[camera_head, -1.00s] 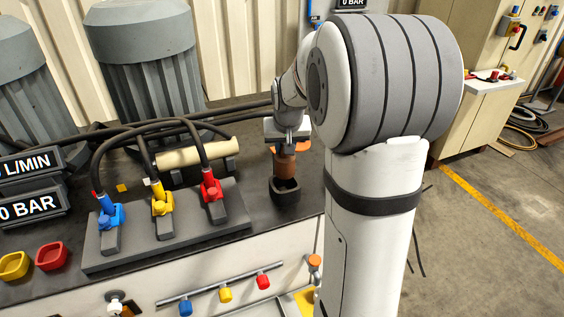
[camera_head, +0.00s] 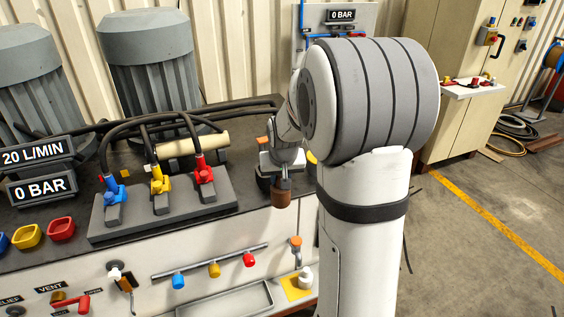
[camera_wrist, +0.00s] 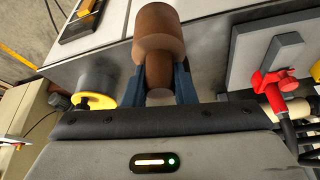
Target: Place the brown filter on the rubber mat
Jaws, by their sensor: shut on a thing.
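My gripper (camera_wrist: 159,82) is shut on the brown filter, a brown cylinder (camera_wrist: 158,30) with a narrower end between the two blue fingers in the wrist view. In the head view the filter (camera_head: 281,194) hangs below my gripper (camera_head: 282,178), in front of the bench's front edge. I cannot make out the rubber mat with certainty in either view.
The valve block (camera_head: 163,212) with blue, yellow and red levers and hoses stands to the left. Open floor lies right.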

